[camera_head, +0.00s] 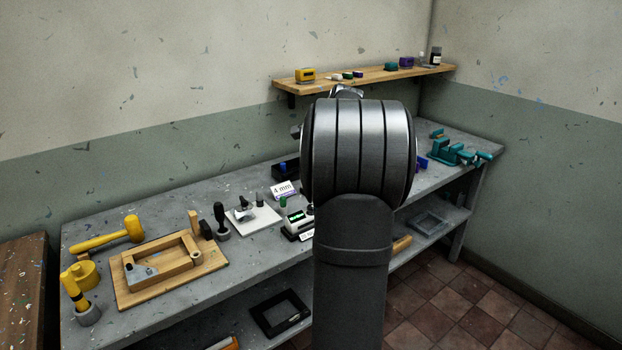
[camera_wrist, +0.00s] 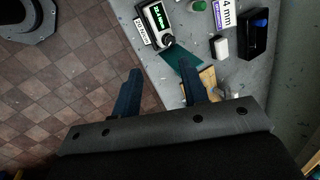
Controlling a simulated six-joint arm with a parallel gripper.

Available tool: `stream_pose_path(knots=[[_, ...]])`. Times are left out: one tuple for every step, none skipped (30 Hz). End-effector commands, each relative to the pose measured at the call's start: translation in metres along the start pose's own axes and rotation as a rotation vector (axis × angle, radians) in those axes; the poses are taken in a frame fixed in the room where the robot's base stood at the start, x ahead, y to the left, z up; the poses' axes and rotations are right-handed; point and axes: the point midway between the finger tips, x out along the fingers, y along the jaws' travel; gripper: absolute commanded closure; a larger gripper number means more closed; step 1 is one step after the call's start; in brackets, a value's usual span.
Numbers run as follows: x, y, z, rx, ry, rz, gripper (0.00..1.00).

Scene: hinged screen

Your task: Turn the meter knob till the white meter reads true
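The white meter (camera_wrist: 155,18) with a lit green-on-dark display stands near the bench's front edge in the wrist view; its digits are too small to read surely. A dark round knob (camera_wrist: 166,41) sits at its near end. In the head view the meter (camera_head: 297,224) is partly hidden behind my arm, and its knob cannot be made out. My gripper (camera_wrist: 160,70) is open and empty, its two dark blue fingers wide apart. In the picture the fingers lie below the meter and knob, apart from them. In the head view my arm hides the gripper.
A "4 mm" card (camera_head: 283,189), a green knob-like piece (camera_wrist: 198,5), a white block (camera_wrist: 219,47) and a black holder (camera_wrist: 257,30) stand near the meter. A dark green plate (camera_wrist: 183,60) lies beside the knob. A wooden jig (camera_head: 165,268) and yellow mallet (camera_head: 108,236) lie left.

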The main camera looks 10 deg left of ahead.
Motion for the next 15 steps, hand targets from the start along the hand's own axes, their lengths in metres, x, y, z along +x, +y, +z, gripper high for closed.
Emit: stream_pose_path(knots=[[0.004, -0.003, -0.001, -0.102, -0.001, 0.012, 0.6], [0.005, -0.004, -0.002, -0.167, -0.002, 0.018, 0.6], [0.008, -0.006, -0.003, -0.254, -0.004, 0.027, 0.6], [0.01, -0.007, -0.004, -0.319, -0.005, 0.033, 0.6], [0.011, -0.009, -0.005, -0.384, -0.007, 0.04, 0.6], [0.014, -0.01, -0.006, -0.471, -0.01, 0.049, 0.6], [0.016, -0.012, -0.007, -0.536, -0.013, 0.055, 0.6], [0.017, -0.013, -0.007, -0.601, -0.017, 0.061, 0.6], [0.02, -0.015, -0.008, -0.688, -0.022, 0.07, 0.6], [0.022, -0.016, -0.009, -0.753, -0.026, 0.076, 0.6], [0.024, -0.017, -0.009, -0.818, -0.031, 0.083, 0.6], [0.026, -0.019, -0.01, -0.905, -0.037, 0.09, 0.6], [0.028, -0.02, -0.011, -0.97, -0.043, 0.096, 0.6], [0.03, -0.021, -0.012, -1.034, -0.05, 0.102, 0.6], [0.032, -0.023, -0.013, -1.12, -0.058, 0.108, 0.6]])
